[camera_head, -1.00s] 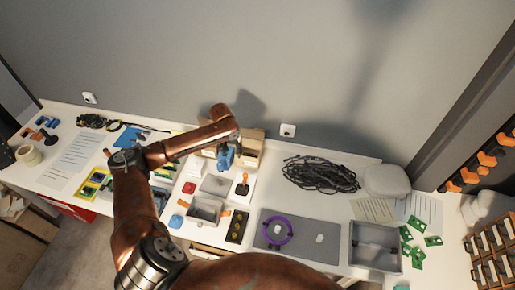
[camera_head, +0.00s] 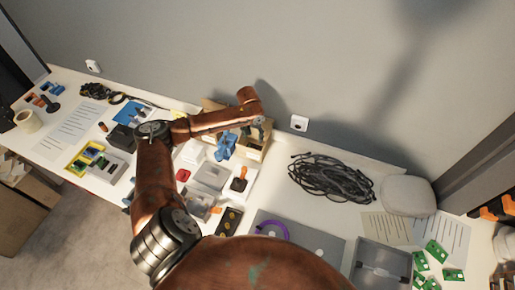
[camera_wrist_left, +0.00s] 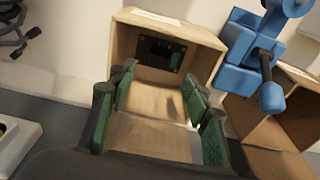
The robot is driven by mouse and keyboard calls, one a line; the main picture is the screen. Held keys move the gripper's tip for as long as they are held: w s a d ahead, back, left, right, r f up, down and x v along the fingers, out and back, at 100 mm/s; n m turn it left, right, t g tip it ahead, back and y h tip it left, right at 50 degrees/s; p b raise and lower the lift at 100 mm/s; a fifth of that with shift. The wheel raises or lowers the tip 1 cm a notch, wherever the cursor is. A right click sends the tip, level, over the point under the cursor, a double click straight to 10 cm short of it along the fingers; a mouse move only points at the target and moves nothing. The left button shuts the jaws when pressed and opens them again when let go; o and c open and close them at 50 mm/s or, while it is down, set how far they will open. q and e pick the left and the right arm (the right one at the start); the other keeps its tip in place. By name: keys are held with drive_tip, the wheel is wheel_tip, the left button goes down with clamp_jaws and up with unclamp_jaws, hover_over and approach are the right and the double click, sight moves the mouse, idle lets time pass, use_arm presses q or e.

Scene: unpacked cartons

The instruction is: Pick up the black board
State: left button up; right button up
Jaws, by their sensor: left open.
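A black board (camera_wrist_left: 155,54) with a small green part at its right stands at the back inside an open cardboard carton (camera_wrist_left: 205,50) in the left wrist view. My left gripper (camera_wrist_left: 160,85) is open and empty, its green-padded fingers at the carton's mouth, with the board beyond them. In the head view my left gripper (camera_head: 258,130) is by the carton (camera_head: 252,151) near the wall; the board inside cannot be made out there. My right gripper is not in view.
A blue device (camera_wrist_left: 249,45) and a second open carton (camera_wrist_left: 265,112) stand right of the first in the wrist view. In the head view a coil of black cable (camera_head: 330,178) lies to the right. A dark plate with gold spots (camera_head: 229,220) lies nearer me.

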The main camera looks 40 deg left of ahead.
sight(254, 145)
use_arm(q)
drive_tip(key=f, duration=0.5)
drive_tip(key=w+f+b, duration=0.1)
drive_tip(key=f, duration=0.2)
drive_tip(key=shift+c, duration=0.5)
clamp_jaws()
